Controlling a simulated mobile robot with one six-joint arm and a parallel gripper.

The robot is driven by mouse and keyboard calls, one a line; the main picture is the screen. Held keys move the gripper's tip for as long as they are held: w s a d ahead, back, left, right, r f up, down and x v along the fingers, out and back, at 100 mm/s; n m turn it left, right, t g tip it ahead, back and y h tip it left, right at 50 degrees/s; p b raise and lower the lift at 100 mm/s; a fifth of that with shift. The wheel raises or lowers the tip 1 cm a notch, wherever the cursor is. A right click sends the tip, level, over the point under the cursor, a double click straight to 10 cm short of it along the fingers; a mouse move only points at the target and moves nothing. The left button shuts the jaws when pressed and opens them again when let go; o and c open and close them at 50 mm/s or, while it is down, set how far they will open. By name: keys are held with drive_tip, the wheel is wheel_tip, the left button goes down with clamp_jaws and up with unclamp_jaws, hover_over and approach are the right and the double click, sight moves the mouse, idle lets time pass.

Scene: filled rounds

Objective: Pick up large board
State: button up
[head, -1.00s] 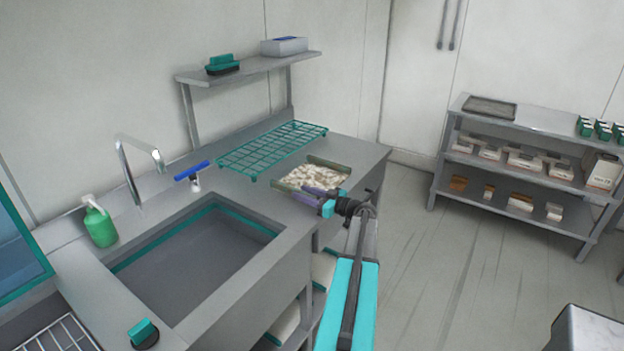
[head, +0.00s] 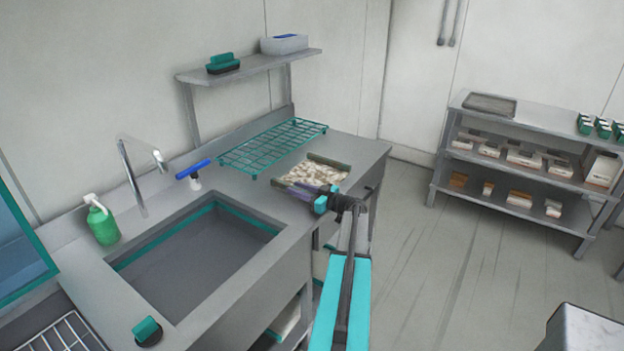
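A flat board-like piece with a mottled white and brown face (head: 316,173) and a dark green strip along its far edge lies on the steel counter, right of the sink. I take it to be the large board, but cannot be sure. My gripper (head: 300,188) is low over the near edge of this piece, with its dark fingers pointing left. The fingers overlap the near edge in the picture. They are too small and blurred to show whether they are apart, or whether they touch the piece.
A green wire rack (head: 272,146) stands behind the board. A shelf unit (head: 530,120) stands at right, across clear floor.

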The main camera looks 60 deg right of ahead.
clamp_jaws()
drive_tip(key=shift+r, duration=0.15)
drive_tip(key=shift+r+b, duration=1)
drive_tip(key=shift+r, duration=0.25)
drive_tip(key=shift+s+a+r, duration=0.15)
drive_tip(key=shift+r, duration=0.15)
drive_tip(key=s+a+b, duration=0.1)
drive_tip(key=s+a, duration=0.2)
drive_tip(key=s, duration=0.1)
drive_tip(key=s+a+r+b, duration=0.1)
drive_tip(key=s+a+b, duration=0.1)
drive_tip(key=s+a, duration=0.1)
drive_tip(key=s+a+b, duration=0.2)
drive_tip(key=s+a, duration=0.2)
drive_tip(key=shift+s+a+r, duration=0.2)
drive_tip(key=shift+s+r, duration=0.1)
